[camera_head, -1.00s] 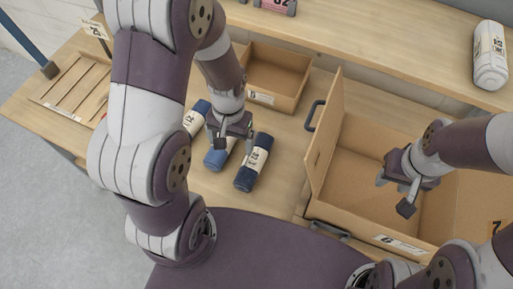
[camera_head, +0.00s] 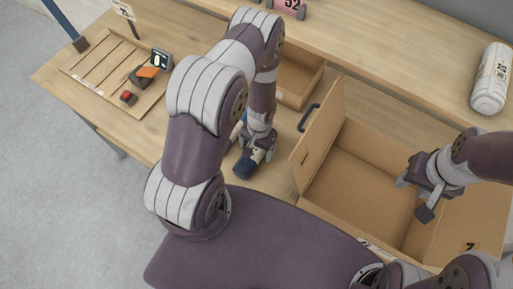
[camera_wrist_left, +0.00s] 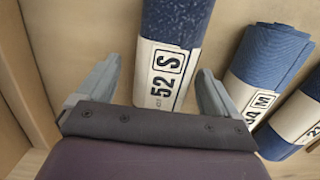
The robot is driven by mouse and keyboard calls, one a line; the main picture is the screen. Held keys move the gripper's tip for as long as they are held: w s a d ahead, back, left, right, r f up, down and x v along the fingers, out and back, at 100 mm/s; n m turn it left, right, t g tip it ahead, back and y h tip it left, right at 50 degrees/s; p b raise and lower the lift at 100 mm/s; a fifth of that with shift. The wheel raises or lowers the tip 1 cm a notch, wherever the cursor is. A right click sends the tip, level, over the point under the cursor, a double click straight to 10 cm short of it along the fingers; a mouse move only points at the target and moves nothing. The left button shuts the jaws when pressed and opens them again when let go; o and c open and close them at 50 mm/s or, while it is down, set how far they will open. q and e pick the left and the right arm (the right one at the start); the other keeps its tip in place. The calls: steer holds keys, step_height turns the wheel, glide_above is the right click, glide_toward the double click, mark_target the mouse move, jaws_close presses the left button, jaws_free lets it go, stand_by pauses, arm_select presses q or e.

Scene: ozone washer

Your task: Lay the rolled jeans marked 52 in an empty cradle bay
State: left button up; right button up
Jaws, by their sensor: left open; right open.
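The rolled jeans marked 52 (camera_wrist_left: 172,65) are a dark blue roll with a cream band reading "52 S". In the left wrist view they lie between the two spread fingers of my open left gripper (camera_wrist_left: 155,95); I cannot tell whether the fingers touch them. A slatted wooden tray (camera_head: 88,62), apparently the cradle, is at the far left with empty slots. My right gripper (camera_head: 424,190) is open and empty over the large box.
More rolls, one banded "M" (camera_wrist_left: 268,65) and another (camera_wrist_left: 308,108), lie beside the 52 roll. A large open wooden box (camera_head: 352,205) with a raised lid (camera_head: 316,135) stands right. A small box (camera_head: 300,75) is behind.

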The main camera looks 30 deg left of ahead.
arm_select(q)
steer(key=shift+s+a+f, duration=0.1)
steer(key=shift+a+f, duration=0.05)
steer(key=shift+a, duration=0.2)
steer(key=shift+d, duration=0.3)
steer(key=c, duration=1.5)
steer(key=shift+a, duration=0.1)
steer(key=shift+c, duration=0.2)
